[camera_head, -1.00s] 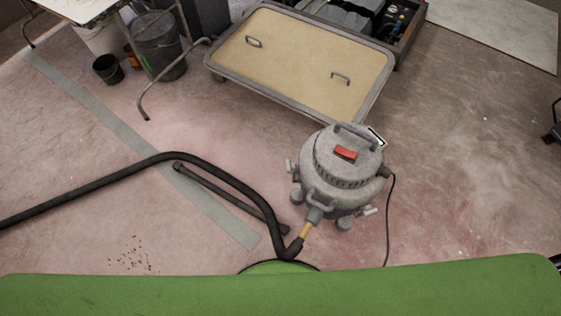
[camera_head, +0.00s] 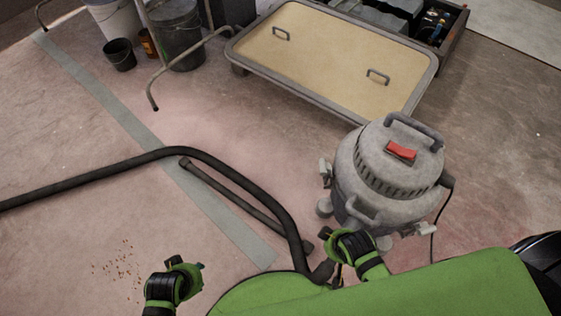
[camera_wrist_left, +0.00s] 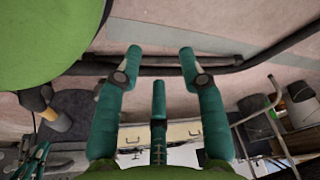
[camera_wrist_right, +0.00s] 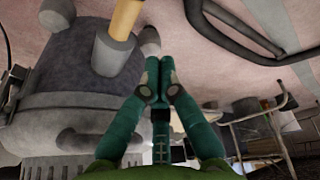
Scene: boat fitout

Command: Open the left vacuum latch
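The grey vacuum (camera_head: 385,180), with a red switch on its lid, stands upright on the floor at right in the head view. Its left latch (camera_head: 325,172) is a small light tab on the body's left side. Another latch (camera_head: 418,230) sits at lower right. My right gripper (camera_head: 338,245) is just below and left of the vacuum body, partly overlapping it. In the right wrist view its fingers (camera_wrist_right: 160,68) are together with nothing visible between them, beside the vacuum body (camera_wrist_right: 70,85). My left gripper (camera_head: 186,268) is over bare floor, its fingers (camera_wrist_left: 160,52) spread and empty.
A black hose (camera_head: 230,165) runs across the floor to the vacuum's front, with a dark tube (camera_head: 235,200) beside it. A tan-topped cart (camera_head: 330,60) stands behind. Buckets (camera_head: 178,40) and a metal frame stand at upper left. Floor at left is mostly clear.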

